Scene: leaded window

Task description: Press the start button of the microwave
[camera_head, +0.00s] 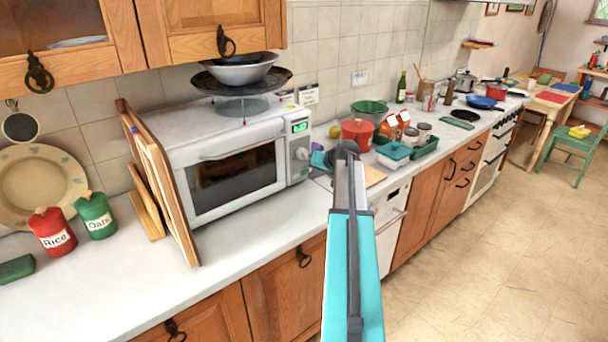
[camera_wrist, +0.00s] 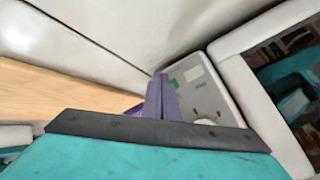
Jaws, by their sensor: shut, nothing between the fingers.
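The white microwave (camera_head: 236,152) stands on the counter, its door with a dark window facing out. Its control panel (camera_head: 299,146) at the right end has a lit green display (camera_head: 300,127) and a round knob below it. My gripper (camera_head: 319,160) is just right of the panel in the head view, partly hidden by my arm. In the wrist view my gripper's purple fingers (camera_wrist: 161,82) are shut and empty, overlapping the panel (camera_wrist: 207,84) edge beside the green display. I cannot tell whether they touch it. The start button cannot be made out clearly.
A metal bowl (camera_head: 240,72) and dark pan sit on top of the microwave. Wooden boards (camera_head: 165,190) lean at its left side. A red pot (camera_head: 357,134), green bowl (camera_head: 369,110) and cartons crowd the counter to the right. The counter front (camera_head: 250,235) is clear.

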